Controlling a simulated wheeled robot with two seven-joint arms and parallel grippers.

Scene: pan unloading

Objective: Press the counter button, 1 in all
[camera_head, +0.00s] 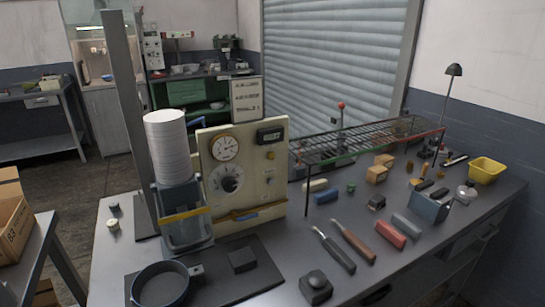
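A beige control panel (206,163) stands on the bench with a round gauge (225,148), a large black dial (230,179) and a small dark display (270,135). A small orange button or knob (271,155) sits below the display. A dark box with a rounded top (316,286) sits at the bench's front edge; it looks like a push button. I cannot tell for sure which of these is the counter button. Neither of my grippers shows in the head view.
A dark round pan (160,284) and a dark block (242,259) rest on a black mat (225,282). White stacked discs (167,145) rise above a clear container (183,228). A wire rack (365,142) and several tools, including a red-handled one (390,234), occupy the right side.

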